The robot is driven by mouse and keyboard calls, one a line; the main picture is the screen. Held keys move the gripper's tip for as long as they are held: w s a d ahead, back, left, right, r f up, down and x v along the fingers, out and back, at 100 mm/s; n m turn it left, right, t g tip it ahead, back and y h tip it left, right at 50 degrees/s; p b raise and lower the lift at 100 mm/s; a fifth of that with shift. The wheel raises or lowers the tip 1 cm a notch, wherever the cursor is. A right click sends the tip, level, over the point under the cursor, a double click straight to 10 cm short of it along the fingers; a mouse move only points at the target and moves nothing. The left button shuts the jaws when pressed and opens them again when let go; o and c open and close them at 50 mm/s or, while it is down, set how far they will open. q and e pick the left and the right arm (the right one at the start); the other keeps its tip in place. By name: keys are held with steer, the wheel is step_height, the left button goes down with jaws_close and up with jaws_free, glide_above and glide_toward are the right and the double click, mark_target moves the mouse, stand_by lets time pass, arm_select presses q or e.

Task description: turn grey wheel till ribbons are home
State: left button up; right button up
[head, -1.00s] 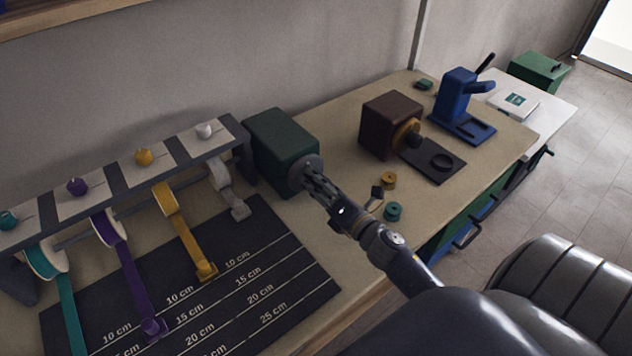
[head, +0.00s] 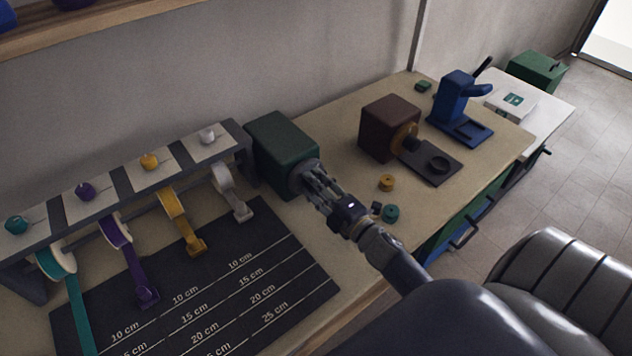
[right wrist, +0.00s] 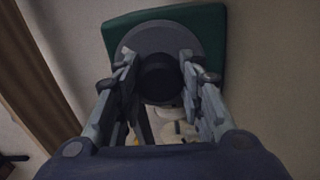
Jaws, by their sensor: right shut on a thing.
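The grey wheel (head: 303,175) is on the front of a dark green box (head: 283,148); in the right wrist view the grey wheel (right wrist: 160,38) has a dark central knob (right wrist: 159,78). My right gripper (head: 314,184) is shut on this knob, fingers on both sides. Four ribbons hang from a rack: teal (head: 76,315), purple (head: 133,268), yellow (head: 183,222) and white-grey (head: 232,198). The yellow end lies at the upper edge of the black mat, and the purple end lies on the mat near it. Teal runs out of frame. My left gripper is not in view.
The black measuring mat (head: 290,290) has lines marked 10 to 25 cm. A brown box (head: 388,125), a blue press (head: 458,100) and small yellow (head: 386,183) and teal (head: 391,213) spools stand to the right.

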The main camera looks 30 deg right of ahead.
steer(key=m+p, duration=0.1)
steer(key=m, duration=0.3)
steer(key=shift+r+m+p, duration=0.1)
steer(key=shift+m+p, duration=0.2)
steer(key=shift+p, duration=0.1)
steer(key=shift+m+p, duration=0.65)
steer(key=shift+m, duration=1.25)
steer(key=o, duration=1.1)
steer(key=shift+s+f, duration=0.2)
steer(key=shift+s, duration=0.05)
steer(key=s, duration=0.7)
steer(key=s+d, duration=0.1)
steer(key=s, duration=0.3)
steer(key=shift+s+r, duration=0.1)
steer(key=shift+s, duration=0.15)
